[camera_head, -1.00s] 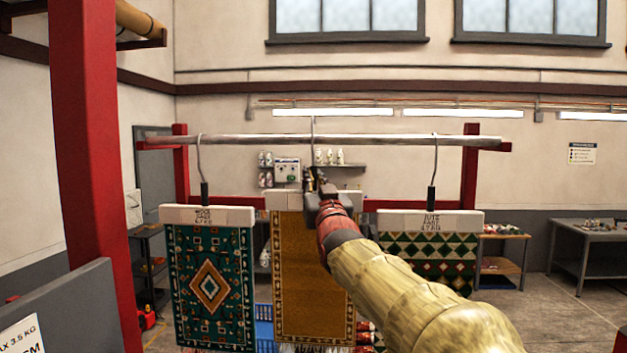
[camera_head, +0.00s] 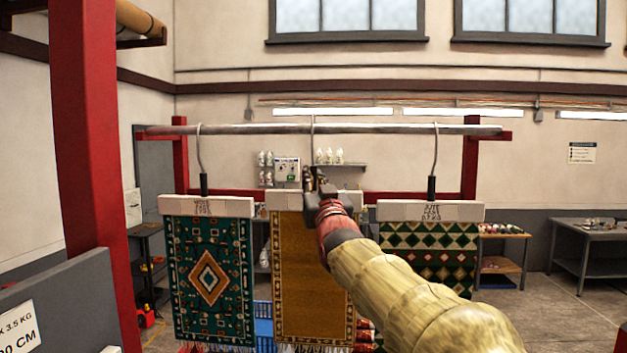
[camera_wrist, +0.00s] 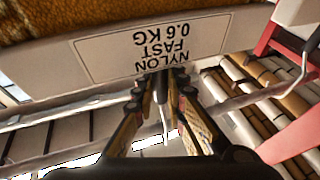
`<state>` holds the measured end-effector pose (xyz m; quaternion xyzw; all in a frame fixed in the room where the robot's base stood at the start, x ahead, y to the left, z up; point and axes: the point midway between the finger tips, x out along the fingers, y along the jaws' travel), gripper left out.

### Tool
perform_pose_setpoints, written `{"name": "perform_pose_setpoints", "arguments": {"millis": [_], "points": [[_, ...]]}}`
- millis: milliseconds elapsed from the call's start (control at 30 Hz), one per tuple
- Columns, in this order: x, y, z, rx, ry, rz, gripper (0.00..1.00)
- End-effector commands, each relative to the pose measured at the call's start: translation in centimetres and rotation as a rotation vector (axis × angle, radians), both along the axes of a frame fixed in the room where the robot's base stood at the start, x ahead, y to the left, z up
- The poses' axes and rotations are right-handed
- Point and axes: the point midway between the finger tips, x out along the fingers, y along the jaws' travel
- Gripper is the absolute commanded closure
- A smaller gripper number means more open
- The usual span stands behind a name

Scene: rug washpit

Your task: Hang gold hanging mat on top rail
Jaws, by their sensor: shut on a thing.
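The gold hanging mat (camera_head: 299,270) hangs upright in the middle of the head view, between two other mats. Its pale header bar (camera_head: 283,201) shows a "NYLON FAST 0.6 KG" label, upside down, in the wrist view (camera_wrist: 140,47). My gripper (camera_head: 314,180) is shut on the stem of its hanger, just above the bar. The thin hook (camera_head: 313,124) rises from the gripper, its top a little above the top rail (camera_head: 265,129). I cannot tell whether the hook touches the rail. My arm hides the mat's upper right part.
A teal mat (camera_head: 209,280) hangs from the rail on the left and a green diamond mat (camera_head: 429,255) on the right, both close beside the gold mat. A red post (camera_head: 90,170) and grey panel (camera_head: 60,310) stand at the near left. A blue crate (camera_head: 264,325) shows low behind.

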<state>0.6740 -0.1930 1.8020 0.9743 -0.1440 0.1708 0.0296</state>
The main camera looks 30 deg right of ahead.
Motion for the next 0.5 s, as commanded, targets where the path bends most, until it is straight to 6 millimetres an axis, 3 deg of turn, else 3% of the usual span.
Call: {"name": "perform_pose_setpoints", "arguments": {"millis": [500], "points": [[-0.1,0.0,-1.6,-0.001,-0.003,0.0,1.0]]}}
